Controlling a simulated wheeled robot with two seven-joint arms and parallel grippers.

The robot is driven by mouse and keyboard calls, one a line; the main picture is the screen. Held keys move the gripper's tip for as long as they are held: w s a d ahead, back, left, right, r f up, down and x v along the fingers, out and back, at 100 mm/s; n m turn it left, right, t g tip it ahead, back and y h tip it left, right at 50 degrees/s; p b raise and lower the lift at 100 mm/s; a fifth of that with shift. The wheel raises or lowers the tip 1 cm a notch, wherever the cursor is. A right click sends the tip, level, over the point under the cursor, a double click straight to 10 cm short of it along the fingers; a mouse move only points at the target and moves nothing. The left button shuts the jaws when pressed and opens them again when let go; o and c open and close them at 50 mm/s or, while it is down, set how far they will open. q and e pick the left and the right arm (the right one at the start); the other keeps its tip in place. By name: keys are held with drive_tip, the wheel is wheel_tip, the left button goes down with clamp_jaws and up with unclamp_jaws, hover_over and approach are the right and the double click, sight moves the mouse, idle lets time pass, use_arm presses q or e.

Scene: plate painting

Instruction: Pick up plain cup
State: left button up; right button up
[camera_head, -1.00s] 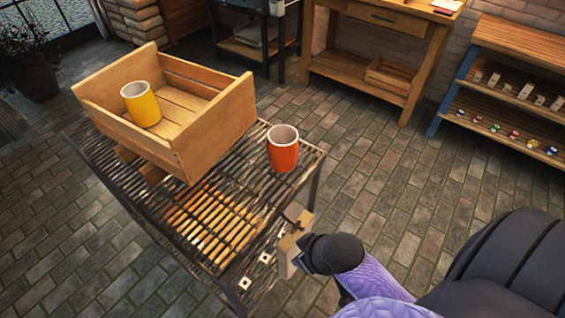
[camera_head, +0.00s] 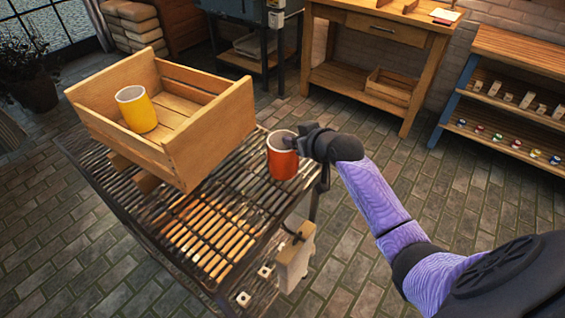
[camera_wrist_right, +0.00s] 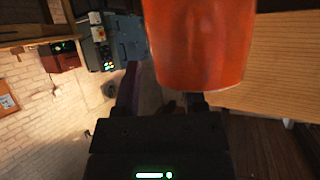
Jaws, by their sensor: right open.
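A plain orange-red cup (camera_head: 281,160) stands upright on the right end of the slatted metal rack table (camera_head: 190,262). A plain yellow cup (camera_head: 138,112) stands inside the wooden crate (camera_head: 215,128) on the same table. My right gripper (camera_head: 294,141) is open at the right side of the red cup, near its rim. In the right wrist view the red cup (camera_wrist_right: 200,45) fills the upper middle and hides part of one finger. Whether the fingers touch it cannot be told. My left gripper is not in view.
The crate is close to the left of the red cup. A pale block-like piece (camera_head: 296,258) hangs at the table's near right side. A wooden workbench (camera_head: 375,30) and a shelf with small items (camera_head: 510,105) stand behind. The brick floor between is clear.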

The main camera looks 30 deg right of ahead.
drive_tip(key=c, duration=0.7)
clamp_jaws()
drive_tip(key=shift+s+f, duration=0.1)
idle(0.6)
